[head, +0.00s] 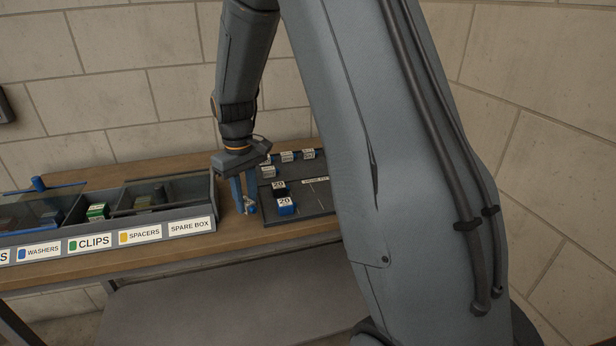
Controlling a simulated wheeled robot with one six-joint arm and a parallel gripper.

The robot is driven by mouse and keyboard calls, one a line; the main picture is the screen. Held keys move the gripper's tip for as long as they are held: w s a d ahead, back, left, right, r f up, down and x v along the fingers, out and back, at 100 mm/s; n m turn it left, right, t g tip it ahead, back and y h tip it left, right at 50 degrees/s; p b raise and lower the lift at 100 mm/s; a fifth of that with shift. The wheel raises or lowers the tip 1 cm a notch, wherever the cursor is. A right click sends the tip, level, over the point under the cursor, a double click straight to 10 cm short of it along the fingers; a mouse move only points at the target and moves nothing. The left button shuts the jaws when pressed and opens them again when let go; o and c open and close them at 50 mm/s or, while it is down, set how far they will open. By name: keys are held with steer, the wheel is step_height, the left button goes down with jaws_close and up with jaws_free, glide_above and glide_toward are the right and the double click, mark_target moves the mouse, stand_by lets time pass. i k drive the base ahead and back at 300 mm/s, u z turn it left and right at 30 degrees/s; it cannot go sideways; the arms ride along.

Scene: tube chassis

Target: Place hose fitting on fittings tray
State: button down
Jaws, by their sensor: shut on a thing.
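My gripper (246,203) points down over the workbench with its blue fingers shut on a small blue and tan piece (251,210), which looks like the hose fitting. The fingers hide part of it, and I cannot tell whether it touches the bench. The dark tray (312,210), which looks like the fittings tray, lies just right of my gripper. It holds blue and black pieces marked 20 (286,207) at its front left and several pale labelled pieces along its back. My arm hides its right end.
A long divided box (150,236) stands left of my gripper, with compartments labelled washers, clips, spacers and spare box. Clear lids cover parts of it. The wooden bench (228,240) shows bare between box and tray. A block wall stands behind.

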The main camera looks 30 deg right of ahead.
mark_target(295, 172)
steer(key=k, duration=0.55)
steer(key=z, duration=0.5)
steer(key=i, duration=1.1)
steer(key=u, duration=0.05)
